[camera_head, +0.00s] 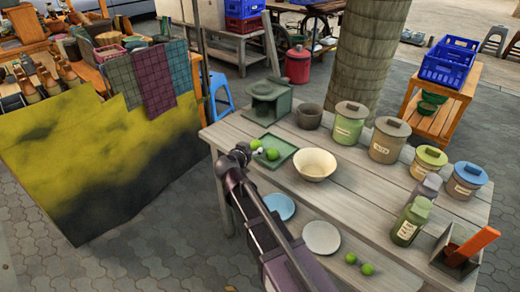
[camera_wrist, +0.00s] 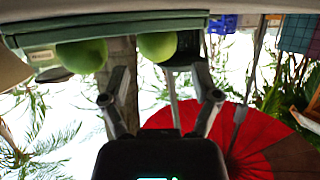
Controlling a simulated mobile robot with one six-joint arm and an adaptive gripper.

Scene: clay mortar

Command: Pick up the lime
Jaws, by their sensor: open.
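Two round green limes lie on the green tray (camera_head: 284,149) at the left part of the grey table; one lime (camera_head: 272,154) sits in the open and the other (camera_head: 256,144) is close to my gripper (camera_head: 254,153). In the wrist view, which looks upside down, a left lime (camera_wrist: 82,55) and a right lime (camera_wrist: 158,46) show under the tray edge (camera_wrist: 110,22). My gripper (camera_wrist: 166,88) is open there, its two fingers apart with nothing between them. Two more limes, one (camera_head: 350,258) and another (camera_head: 367,269), lie near the table's front edge.
A cream bowl (camera_head: 314,166) stands right of the tray. A blue plate (camera_head: 279,206) and a white plate (camera_head: 321,238) lie near the front edge. A green scale-like item (camera_head: 270,100), a dark pot (camera_head: 308,116) and several lidded jars stand behind and to the right.

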